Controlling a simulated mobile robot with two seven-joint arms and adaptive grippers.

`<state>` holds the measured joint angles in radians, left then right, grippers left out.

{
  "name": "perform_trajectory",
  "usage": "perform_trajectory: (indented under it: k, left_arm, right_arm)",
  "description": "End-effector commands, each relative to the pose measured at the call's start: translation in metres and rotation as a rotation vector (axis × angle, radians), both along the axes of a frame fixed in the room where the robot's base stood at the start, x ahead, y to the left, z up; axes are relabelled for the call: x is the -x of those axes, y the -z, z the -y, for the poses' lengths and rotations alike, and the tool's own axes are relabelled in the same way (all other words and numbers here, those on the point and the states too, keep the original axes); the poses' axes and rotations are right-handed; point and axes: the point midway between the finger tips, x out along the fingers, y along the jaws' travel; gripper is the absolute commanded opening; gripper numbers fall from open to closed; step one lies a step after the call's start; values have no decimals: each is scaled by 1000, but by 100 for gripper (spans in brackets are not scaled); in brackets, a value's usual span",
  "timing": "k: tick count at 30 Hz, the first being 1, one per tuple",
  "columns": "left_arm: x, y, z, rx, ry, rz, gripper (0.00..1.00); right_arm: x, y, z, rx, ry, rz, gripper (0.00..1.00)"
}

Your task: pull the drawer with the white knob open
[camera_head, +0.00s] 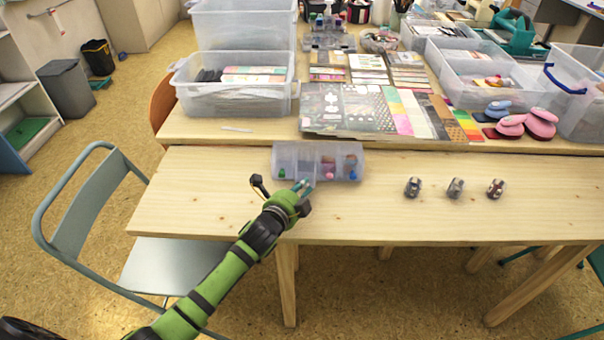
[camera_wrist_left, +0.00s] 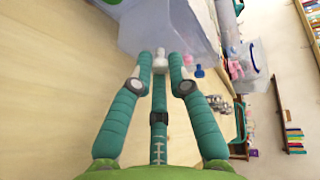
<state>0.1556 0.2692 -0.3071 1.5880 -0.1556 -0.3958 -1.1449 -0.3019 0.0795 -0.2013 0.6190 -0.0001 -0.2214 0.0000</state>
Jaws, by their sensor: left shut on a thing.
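A translucent plastic drawer box (camera_head: 318,150) stands on the near wooden table, with small coloured things showing through its front. My left gripper (camera_head: 303,187) is at its front, and its arm comes in from the lower left. In the left wrist view, the teal fingers (camera_wrist_left: 161,68) are closed around a white knob (camera_wrist_left: 160,58) on the pale translucent box front (camera_wrist_left: 165,28). The knob is partly covered by the fingers. In the head view the gripper hides it. I cannot tell how far the drawer stands out. My right gripper is not in view.
Three small dark stamp-like objects (camera_head: 455,188) stand on the table to the right. Behind are large clear bins (camera_head: 232,101) and flat sheets (camera_head: 345,110). A grey-blue chair (camera_head: 75,215) is at the left. The table between box and stamps is clear.

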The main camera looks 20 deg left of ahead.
Motion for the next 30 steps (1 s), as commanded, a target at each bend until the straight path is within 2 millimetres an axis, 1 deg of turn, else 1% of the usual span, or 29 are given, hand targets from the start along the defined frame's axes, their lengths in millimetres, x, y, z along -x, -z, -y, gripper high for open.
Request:
perform_trajectory:
  k: [1,3,5,8,15,16,17,26,30]
  left_arm:
    - [11,-4,4,3,2,-6,0]
    - [20,-2,7,2,1,-5,0]
    - [25,-2,8,2,1,-3,0]
    - [28,-1,9,2,1,-1,0]
    - [28,0,9,1,1,0,0]
    - [28,0,9,1,1,0,30]
    - [28,0,9,1,1,0,42]
    - [28,0,8,1,1,0,42]
    - [33,-1,7,0,0,-2,42]
  right_arm:
    - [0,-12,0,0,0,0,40]
    - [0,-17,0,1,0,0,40]
    - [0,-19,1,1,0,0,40]
    - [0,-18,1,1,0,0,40]
    - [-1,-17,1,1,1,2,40]
    - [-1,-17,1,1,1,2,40]
    - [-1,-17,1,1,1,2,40]
    - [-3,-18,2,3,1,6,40]
    - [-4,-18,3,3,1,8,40]
